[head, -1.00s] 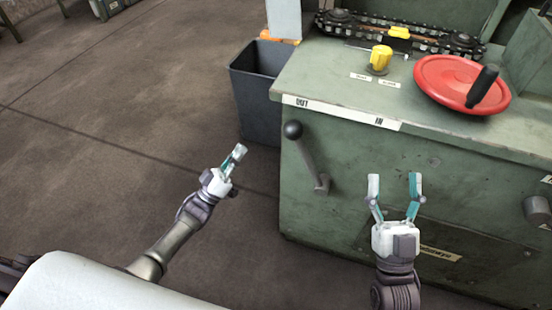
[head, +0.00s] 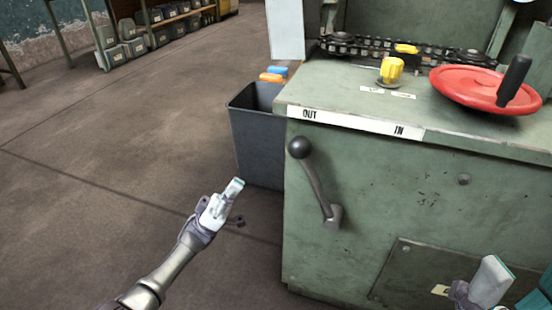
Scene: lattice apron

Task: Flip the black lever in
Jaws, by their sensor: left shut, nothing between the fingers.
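The black lever (head: 317,187) is on the front of the green machine (head: 380,170). Its round black knob (head: 299,147) is up and to the left of its pivot (head: 334,216), below the word OUT on the white label strip (head: 350,120). The word IN is farther right on the strip. My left gripper (head: 236,185) is shut and empty, left of the lever and apart from it, over the floor in the picture. My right gripper (head: 512,287) is at the bottom right, cut off by the picture edge, away from the lever; its opening is unclear.
A dark grey bin (head: 257,140) stands against the machine's left side. A red wheel (head: 480,90) with a black handle and a yellow knob (head: 391,70) are on the machine top. The floor at left is clear. Shelves (head: 160,22) stand far back.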

